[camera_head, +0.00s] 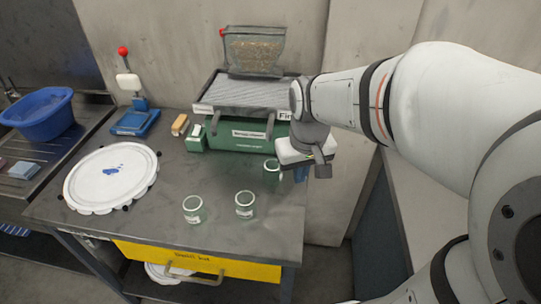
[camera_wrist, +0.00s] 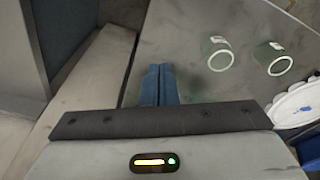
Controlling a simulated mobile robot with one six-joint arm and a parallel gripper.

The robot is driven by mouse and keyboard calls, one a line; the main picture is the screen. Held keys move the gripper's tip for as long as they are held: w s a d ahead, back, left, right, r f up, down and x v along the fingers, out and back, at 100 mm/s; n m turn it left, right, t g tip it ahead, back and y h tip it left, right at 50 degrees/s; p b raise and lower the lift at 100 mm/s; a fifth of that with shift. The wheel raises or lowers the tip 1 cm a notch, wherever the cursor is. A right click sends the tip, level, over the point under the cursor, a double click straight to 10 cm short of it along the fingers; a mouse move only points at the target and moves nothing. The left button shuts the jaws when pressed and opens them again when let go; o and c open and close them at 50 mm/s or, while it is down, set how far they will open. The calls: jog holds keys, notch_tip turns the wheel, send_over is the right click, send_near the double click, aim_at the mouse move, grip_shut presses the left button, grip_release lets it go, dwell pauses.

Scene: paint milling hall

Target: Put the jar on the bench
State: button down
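Three greenish glass jars show in the head view on the dark grey bench (camera_head: 150,222): one at the front (camera_head: 193,209), one to its right (camera_head: 245,204), and one farther back (camera_head: 272,172) by the green machine's front corner. The front two have white labels. The wrist view shows two jars, one nearer the fingers (camera_wrist: 218,55) and one to its right (camera_wrist: 273,58). My gripper (camera_wrist: 158,85) has its blue fingers together with nothing visible between them. In the head view it hangs near the bench's right edge, right of the back jar.
A green machine (camera_head: 240,135) with a hopper (camera_head: 254,50) stands at the back. A white round lid (camera_head: 105,160) with a blue blot lies left, near a blue-based press (camera_head: 134,122). A blue tub (camera_head: 40,112) sits far left. A yellow drawer (camera_head: 200,262) is below. The front right of the bench is clear.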

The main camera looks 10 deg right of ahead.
jog(key=s+r+m+t, duration=0.1)
jog(key=s, duration=0.7)
jog(key=shift+s+d+r+t, duration=0.2)
jog(key=shift+s+d+t, duration=0.1)
jog(key=shift+d, duration=0.1)
